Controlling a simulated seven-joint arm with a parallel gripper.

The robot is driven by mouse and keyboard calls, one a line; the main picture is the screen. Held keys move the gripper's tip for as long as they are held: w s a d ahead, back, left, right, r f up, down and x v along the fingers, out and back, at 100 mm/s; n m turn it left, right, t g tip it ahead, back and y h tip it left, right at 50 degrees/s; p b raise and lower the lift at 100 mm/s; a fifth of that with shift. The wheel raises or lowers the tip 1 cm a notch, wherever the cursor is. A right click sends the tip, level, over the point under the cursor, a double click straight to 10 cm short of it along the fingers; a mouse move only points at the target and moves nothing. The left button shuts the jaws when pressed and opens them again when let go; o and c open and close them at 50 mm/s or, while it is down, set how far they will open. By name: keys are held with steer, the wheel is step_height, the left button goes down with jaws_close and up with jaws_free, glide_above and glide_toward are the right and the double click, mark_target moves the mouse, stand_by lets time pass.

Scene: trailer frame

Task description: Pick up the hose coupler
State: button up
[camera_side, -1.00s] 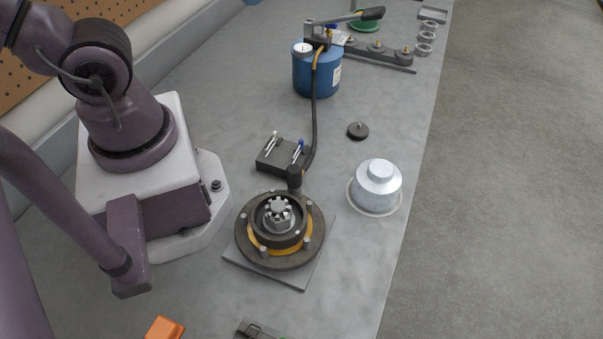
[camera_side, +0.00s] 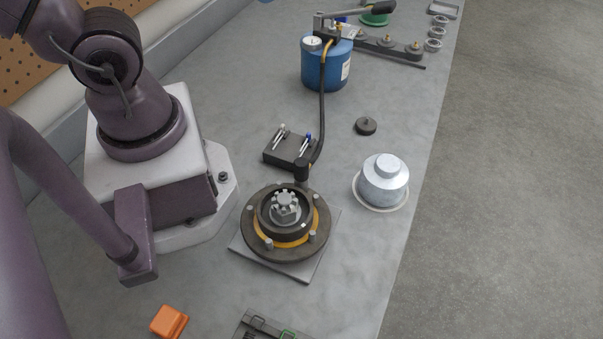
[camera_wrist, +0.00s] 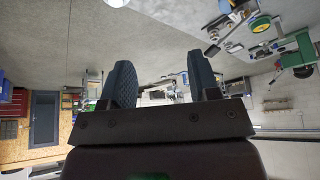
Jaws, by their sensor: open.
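The hose coupler (camera_side: 302,171) appears to be the dark cylindrical end of the black hose (camera_side: 322,110). It sits between the small black block and the hub, and I cannot tell whether it touches them. The hose runs from it up to a blue pump canister (camera_side: 325,68) with a gauge. My gripper (camera_wrist: 161,82) shows only in the wrist view, with its two dark padded fingers apart and nothing between them. It is outside the side view. I cannot make out the coupler in the wrist view.
A wheel hub (camera_side: 286,240) with upright studs sits on a grey plate just below the coupler. A black block (camera_side: 286,155) holding pens is to its left. A silver stepped cap (camera_side: 383,182) and a black knob (camera_side: 366,127) are to its right. An orange block (camera_side: 169,321) lies below left.

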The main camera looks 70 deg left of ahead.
steer(key=w+d+f+m+g, duration=0.2)
steer(key=d+f+m+g, duration=0.15)
steer(key=f, duration=0.45)
steer(key=m+g, duration=0.2)
steer(key=m, duration=1.1)
glide_toward(301, 162)
steer(key=shift+m, duration=0.25)
steer(key=f, duration=0.4)
steer(key=s+f, duration=0.1)
steer(key=f, duration=0.1)
steer(key=shift+a, duration=0.1)
steer(key=shift+w+f, duration=0.2)
steer(key=shift+f, duration=1.1)
steer(key=shift+w+f, duration=0.15)
steer(key=shift+f, duration=1.2)
steer(key=shift+c, duration=0.3)
jaws_close()
